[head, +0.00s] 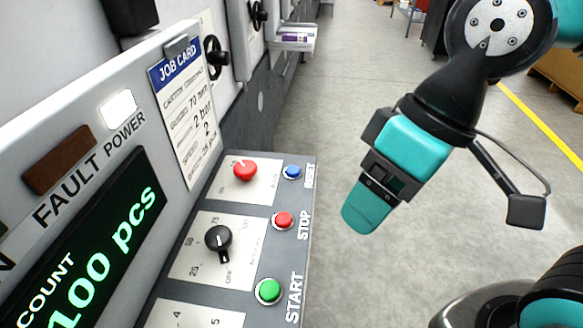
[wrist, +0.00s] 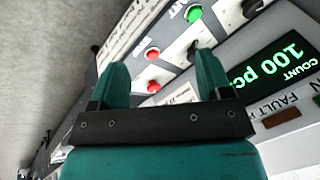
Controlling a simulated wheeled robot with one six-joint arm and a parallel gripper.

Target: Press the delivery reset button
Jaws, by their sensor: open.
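A small blue button (head: 292,171) sits near the right edge of the sloped control panel (head: 255,215), at the far end of a button column. The lettering beside it is small and hard to read, and may say RESET. My gripper (head: 368,208) hangs to the right of the panel, clear of the buttons. The wrist view shows my gripper (wrist: 160,65) open and empty, its two teal fingers spread over the view of the panel. I cannot make out the blue button in the wrist view; the left finger may hide it.
Nearby are a red STOP button (head: 283,220), a green START button (head: 269,291), a red mushroom knob (head: 245,169) and a black dial (head: 218,239). The display (head: 85,250) reads 100 pcs; the POWER lamp (head: 118,108) is lit, the FAULT lamp (head: 60,160) dark. Floor right of the panel is clear.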

